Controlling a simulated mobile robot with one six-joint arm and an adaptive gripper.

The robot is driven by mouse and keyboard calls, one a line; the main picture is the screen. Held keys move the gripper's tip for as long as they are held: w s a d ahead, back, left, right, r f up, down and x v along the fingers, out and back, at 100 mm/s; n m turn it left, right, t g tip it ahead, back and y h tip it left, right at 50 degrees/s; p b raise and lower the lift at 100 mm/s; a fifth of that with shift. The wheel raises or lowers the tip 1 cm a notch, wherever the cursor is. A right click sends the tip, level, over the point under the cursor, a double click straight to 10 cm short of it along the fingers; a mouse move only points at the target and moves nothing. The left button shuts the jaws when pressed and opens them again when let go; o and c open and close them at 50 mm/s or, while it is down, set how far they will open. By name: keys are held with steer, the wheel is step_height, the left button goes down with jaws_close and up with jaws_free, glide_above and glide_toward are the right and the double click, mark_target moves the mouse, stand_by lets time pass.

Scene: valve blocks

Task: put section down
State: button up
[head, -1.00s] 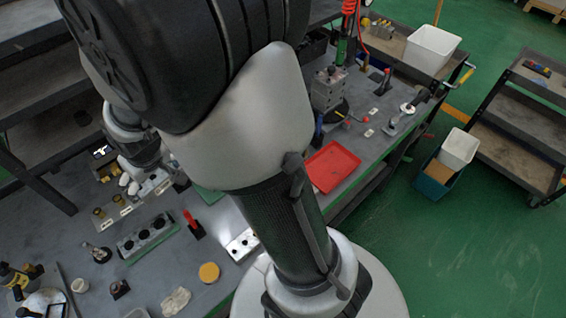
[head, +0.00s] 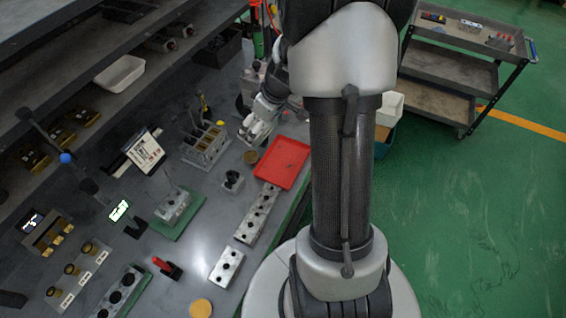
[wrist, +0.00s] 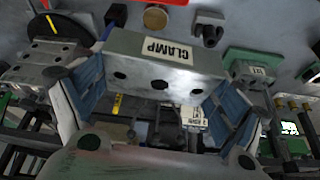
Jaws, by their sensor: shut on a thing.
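My gripper (wrist: 160,88) is shut on a grey metal section (wrist: 165,68) with dark holes and a "CLAMP" label. Its blue-padded fingers press on both ends of the section, which looks raised above the bench. In the head view my gripper (head: 254,128) is over the bench, just left of the red tray (head: 281,161). The section is too small to make out clearly there.
A long row of grey valve blocks (head: 257,212) and a shorter block (head: 226,267) lie along the bench front. A slotted block (head: 205,145) stands left of my gripper. A block on a green plate (head: 172,208) is further left.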

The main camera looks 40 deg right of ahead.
steer(key=n, duration=0.1)
glide_above(279, 162)
steer(key=s, duration=0.1)
steer(key=shift+y, duration=0.3)
steer(key=f+b, duration=0.1)
steer(key=f, duration=0.4)
steer(key=f+b, duration=0.1)
steer(key=f, duration=0.4)
steer(key=f+b, duration=0.2)
steer(key=f, duration=0.3)
steer(key=shift+s+d, duration=0.2)
steer(key=shift+d, duration=0.15)
steer(key=shift+f+b, duration=0.75)
steer(key=shift+f, duration=1.95)
steer(key=shift+f+n, duration=0.1)
steer(key=shift+n, duration=0.2)
steer(key=o, duration=1)
steer(key=shift+f+b, duration=0.1)
steer(key=shift+b, duration=0.25)
steer(key=shift+c, duration=0.2)
steer(key=shift+o, duration=1.3)
